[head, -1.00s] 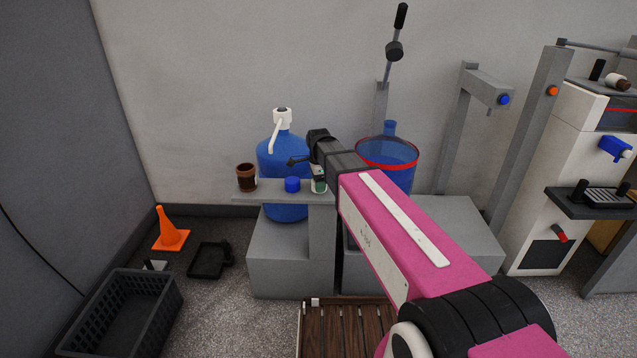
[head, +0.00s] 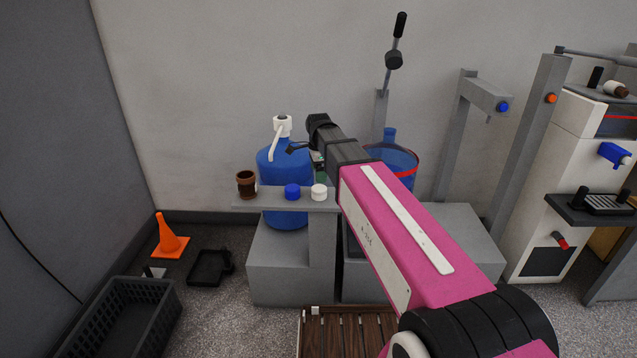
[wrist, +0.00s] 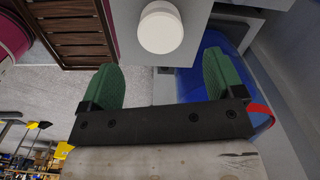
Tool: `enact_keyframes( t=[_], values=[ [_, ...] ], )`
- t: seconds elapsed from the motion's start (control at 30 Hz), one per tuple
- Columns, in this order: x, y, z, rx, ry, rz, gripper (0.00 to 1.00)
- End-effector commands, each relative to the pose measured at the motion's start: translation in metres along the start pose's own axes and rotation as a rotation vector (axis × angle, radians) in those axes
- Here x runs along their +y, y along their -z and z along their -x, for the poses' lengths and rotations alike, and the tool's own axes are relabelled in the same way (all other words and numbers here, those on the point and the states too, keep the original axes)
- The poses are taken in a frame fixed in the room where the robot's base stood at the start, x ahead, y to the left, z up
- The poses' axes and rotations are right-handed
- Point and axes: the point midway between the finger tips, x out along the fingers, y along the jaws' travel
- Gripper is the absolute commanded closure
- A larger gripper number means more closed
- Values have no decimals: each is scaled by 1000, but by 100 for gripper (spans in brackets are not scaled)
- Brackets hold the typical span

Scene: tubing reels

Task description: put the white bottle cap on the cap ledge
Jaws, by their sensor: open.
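The white bottle cap (head: 319,191) rests on the right part of the grey ledge (head: 262,204), just right of a blue cap (head: 292,191). In the wrist view the white cap (wrist: 160,27) shows as a round white disc on the grey ledge surface (wrist: 190,12), beyond the fingertips and apart from them. My gripper (wrist: 162,65) is open, with green finger pads either side and nothing between them. In the head view my gripper (head: 320,174) is a little above and behind the white cap, mostly hidden by my arm.
A brown cup (head: 246,184) stands at the ledge's left end. A blue bottle with a white pump (head: 277,165) stands behind the ledge. A blue vessel with a red band (head: 402,160) is right of it. A black crate (head: 125,315) and an orange cone (head: 168,238) are on the floor, left.

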Motion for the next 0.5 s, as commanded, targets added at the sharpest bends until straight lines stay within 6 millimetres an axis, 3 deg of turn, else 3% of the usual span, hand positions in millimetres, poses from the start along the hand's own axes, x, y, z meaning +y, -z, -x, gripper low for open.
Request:
enact_keyframes(
  t=[0.2, 0.5],
  values=[
    [0, 0, 29, 0, 1, 0, 13],
    [0, 0, 42, 0, 0, 0, 13]
  ],
)
